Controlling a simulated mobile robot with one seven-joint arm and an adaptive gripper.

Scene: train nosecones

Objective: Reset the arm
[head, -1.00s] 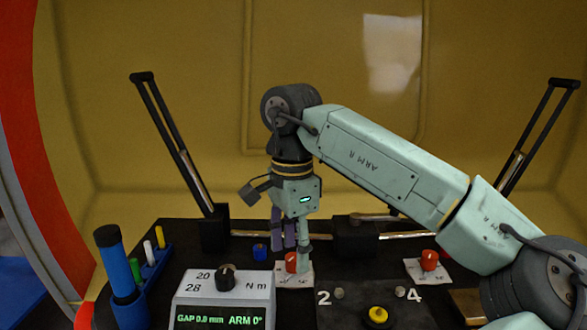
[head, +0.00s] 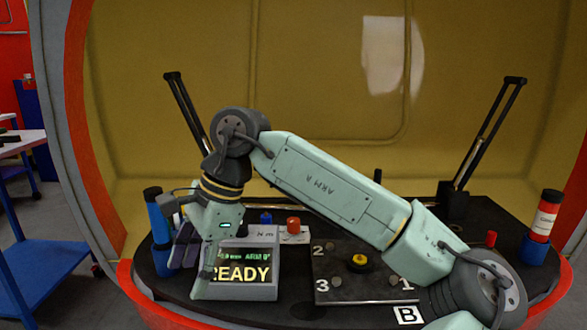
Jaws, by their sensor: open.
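My gripper (head: 190,270) hangs at the left front of the black bench (head: 345,232) in the head view, pointing down. It is open and I see nothing held in it. It is in front of the left part of the grey display box (head: 262,292) and partly hides its screen. The lit screen reads "READY", with a smaller line above it that includes "ARM 0°". My arm (head: 335,190) stretches from the lower right across the bench to the gripper.
A red knob (head: 293,225) stands behind the box. A dark plate with a yellow knob (head: 359,262) lies to its right. A red and white cylinder (head: 545,215) is at the right, a blue cylinder (head: 158,222) at the left. Two dark upright struts flank the bench.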

